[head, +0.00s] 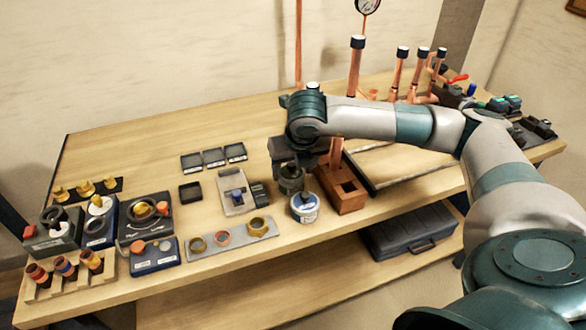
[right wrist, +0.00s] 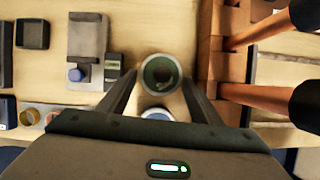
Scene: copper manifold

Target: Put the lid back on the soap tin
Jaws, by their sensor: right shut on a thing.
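The soap tin (head: 304,207) is a short round white tin with a blue label, standing upright near the front edge of the bench. In the right wrist view, a white and blue part of it (right wrist: 157,113) shows beyond the gripper body, mostly hidden. My right gripper (head: 291,184) is just behind and left of the tin in the head view. It is shut on a round piece with a pale rim and dark green middle, which I take to be the lid (right wrist: 162,74). The lid is apart from the tin in the wrist view. My left gripper is not in view.
A copper-brown block with a square opening (head: 346,190) stands close right of the tin. A grey strip with rings (head: 232,239) and a pale holder with a blue knob (head: 236,205) lie to the left. Copper pipes (head: 356,70) rise behind.

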